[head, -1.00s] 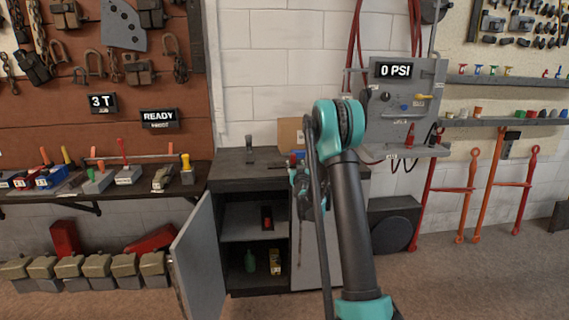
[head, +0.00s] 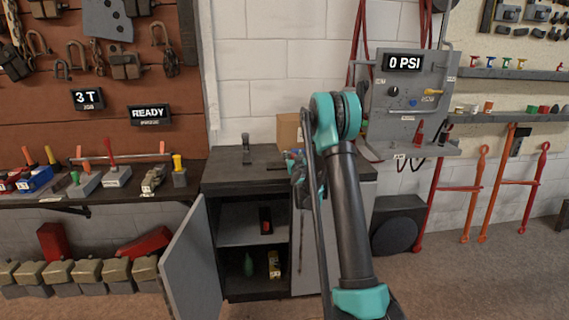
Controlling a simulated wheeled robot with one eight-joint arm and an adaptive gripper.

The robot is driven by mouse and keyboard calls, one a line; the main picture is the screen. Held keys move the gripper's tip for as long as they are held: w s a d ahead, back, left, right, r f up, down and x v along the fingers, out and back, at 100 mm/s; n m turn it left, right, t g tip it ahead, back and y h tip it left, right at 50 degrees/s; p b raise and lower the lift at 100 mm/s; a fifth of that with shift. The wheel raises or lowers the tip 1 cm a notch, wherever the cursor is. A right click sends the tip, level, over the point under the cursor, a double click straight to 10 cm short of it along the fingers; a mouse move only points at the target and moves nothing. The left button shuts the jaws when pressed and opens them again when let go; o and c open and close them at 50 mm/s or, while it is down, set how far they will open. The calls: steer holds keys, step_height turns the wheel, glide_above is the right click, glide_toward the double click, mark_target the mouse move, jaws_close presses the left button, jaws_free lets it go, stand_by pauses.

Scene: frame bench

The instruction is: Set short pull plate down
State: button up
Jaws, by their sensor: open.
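My gripper (head: 301,172) is at the right part of the workbench cabinet's dark top (head: 222,172), partly hidden behind my own arm. Its jaws are open, though the fingertips are small and hard to make out. A small dark flat piece (head: 276,167) lies on the cabinet top just left of the gripper. It may be the short pull plate, but it is too small to be sure. I cannot tell whether the gripper touches it.
A dark upright fitting (head: 246,148) and a cardboard box (head: 288,130) stand on the cabinet top. The cabinet door (head: 189,262) hangs open at the left. The gauge panel (head: 412,105) rises at the right. The top's front left is clear.

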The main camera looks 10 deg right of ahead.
steer(key=shift+w+d, duration=0.1)
steer(key=shift+w, duration=0.05)
jaws_close()
stand_by(0.4)
